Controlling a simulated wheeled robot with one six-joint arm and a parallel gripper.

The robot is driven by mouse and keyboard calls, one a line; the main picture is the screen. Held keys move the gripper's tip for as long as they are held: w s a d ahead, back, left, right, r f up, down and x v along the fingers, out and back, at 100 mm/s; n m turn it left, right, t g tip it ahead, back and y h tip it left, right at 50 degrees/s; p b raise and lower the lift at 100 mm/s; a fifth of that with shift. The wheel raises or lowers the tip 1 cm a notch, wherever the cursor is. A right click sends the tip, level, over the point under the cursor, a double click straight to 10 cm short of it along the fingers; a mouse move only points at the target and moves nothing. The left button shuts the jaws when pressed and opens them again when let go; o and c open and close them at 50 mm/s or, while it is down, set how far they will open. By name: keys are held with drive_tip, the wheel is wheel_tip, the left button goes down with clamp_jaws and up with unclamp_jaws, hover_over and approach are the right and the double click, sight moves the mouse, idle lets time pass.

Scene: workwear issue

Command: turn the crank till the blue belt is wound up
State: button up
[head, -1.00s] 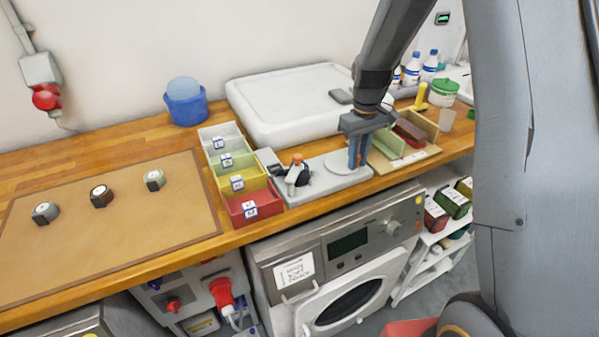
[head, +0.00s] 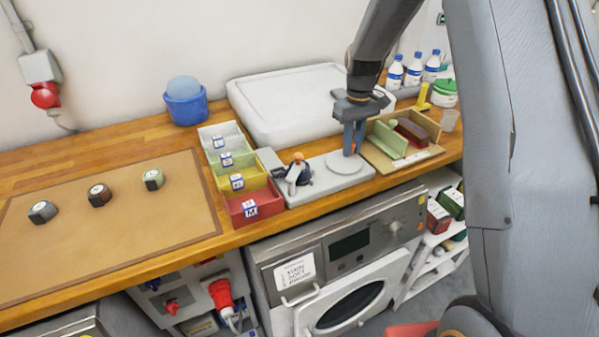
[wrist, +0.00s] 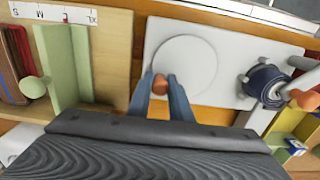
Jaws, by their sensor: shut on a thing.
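The crank (wrist: 185,55) is a pale round disc on a grey base plate, with an orange knob (wrist: 161,83) near its rim. In the head view the disc (head: 343,164) lies just in front of my gripper. My gripper (head: 352,148) points down and is shut on the orange knob; in the wrist view its blue fingers (wrist: 162,92) stand on either side of it. The blue belt (wrist: 265,85) is a dark roll at the other end of the base plate, partly hidden by small pegs and an orange-tipped part. It also shows in the head view (head: 302,175).
Colored bins (head: 252,206) stand left of the crank base. A wooden sizing tray (head: 425,128) with a green divider is close on the right. A white lidded box (head: 290,103) is behind. A brown mat (head: 110,240) with several dials lies left.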

sight(330, 161)
drive_tip(key=shift+w+a+f, duration=0.25)
drive_tip(key=shift+w+a, duration=0.4)
drive_tip(key=shift+a, duration=0.95)
drive_tip(key=shift+s+a+f, duration=0.1)
drive_tip(key=shift+s+a, duration=0.15)
drive_tip(key=shift+a, duration=0.8)
drive_tip(key=shift+s+a+p, duration=0.65)
drive_tip(key=shift+s, duration=0.25)
drive_tip(key=shift+s+a+f+p, duration=0.1)
drive_tip(key=shift+s+p, duration=0.25)
drive_tip(key=shift+s, duration=0.55)
drive_tip(key=o, duration=0.5)
drive_tip(key=shift+o, duration=0.7)
drive_tip(key=shift+r+p, duration=0.35)
drive_tip(key=shift+r, duration=0.2)
wheel_tip(330, 161, up, 7)
drive_tip(key=p, duration=0.3)
drive_tip(key=shift+w+r+p, duration=0.2)
drive_tip(key=shift+w+p, duration=0.05)
drive_tip(key=shift+p, duration=0.15)
